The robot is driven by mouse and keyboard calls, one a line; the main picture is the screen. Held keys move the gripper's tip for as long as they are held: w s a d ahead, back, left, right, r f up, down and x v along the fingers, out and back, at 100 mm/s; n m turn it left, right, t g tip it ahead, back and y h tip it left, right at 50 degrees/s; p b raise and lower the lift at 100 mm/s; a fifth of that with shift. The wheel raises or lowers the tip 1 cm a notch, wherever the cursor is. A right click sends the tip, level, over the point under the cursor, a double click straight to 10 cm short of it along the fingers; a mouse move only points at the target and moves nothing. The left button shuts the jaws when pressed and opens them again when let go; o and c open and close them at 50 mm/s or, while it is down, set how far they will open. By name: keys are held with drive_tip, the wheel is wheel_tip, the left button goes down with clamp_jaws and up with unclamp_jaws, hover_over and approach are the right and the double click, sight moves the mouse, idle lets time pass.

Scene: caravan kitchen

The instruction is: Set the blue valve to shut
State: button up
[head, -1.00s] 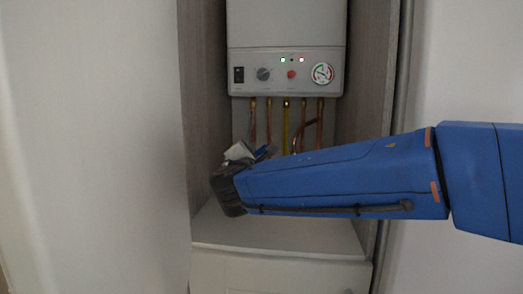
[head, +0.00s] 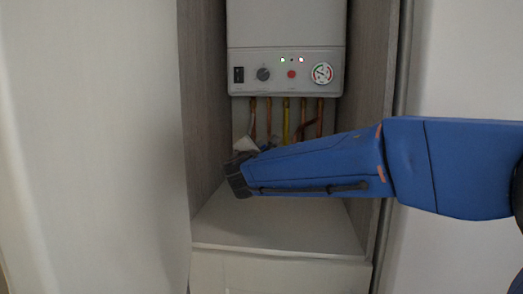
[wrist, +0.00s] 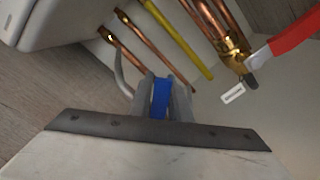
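The blue valve's handle (wrist: 160,98) shows in the wrist view as a short blue bar between the two fingers of my gripper (wrist: 162,92). The fingers are close together, one on each side of the bar, with no clear gap seen, so my gripper looks shut on it. The valve's body and pipe joint are hidden behind my gripper. In the head view my gripper (head: 246,147) is inside the cabinet below the boiler, and my blue arm covers most of the valve area.
The boiler (head: 287,40) hangs above, with copper pipes (head: 268,115) and a yellow pipe (head: 286,120) running down. A red handle (wrist: 295,35) on a brass fitting (wrist: 232,45) and a white label (wrist: 233,94) lie to the right in the wrist view. The cabinet shelf (head: 280,228) is clear.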

clamp_jaws()
drive_tip(key=shift+f, duration=0.1)
drive_tip(key=shift+s+d+f+m, duration=0.15)
drive_tip(key=shift+f+m, duration=0.45)
drive_tip(key=shift+m, duration=0.65)
drive_tip(key=shift+w+d+f+m, duration=0.1)
drive_tip(key=shift+d+f+m, duration=0.15)
drive_tip(key=shift+f+m, duration=0.7)
drive_tip(key=shift+s+d+f+m, duration=0.1)
drive_tip(key=shift+d+f+m, duration=0.15)
drive_tip(key=shift+m, duration=1.35)
drive_tip(key=shift+f, duration=0.1)
drive_tip(key=o, duration=0.6)
unclamp_jaws()
drive_tip(key=shift+c, duration=0.2)
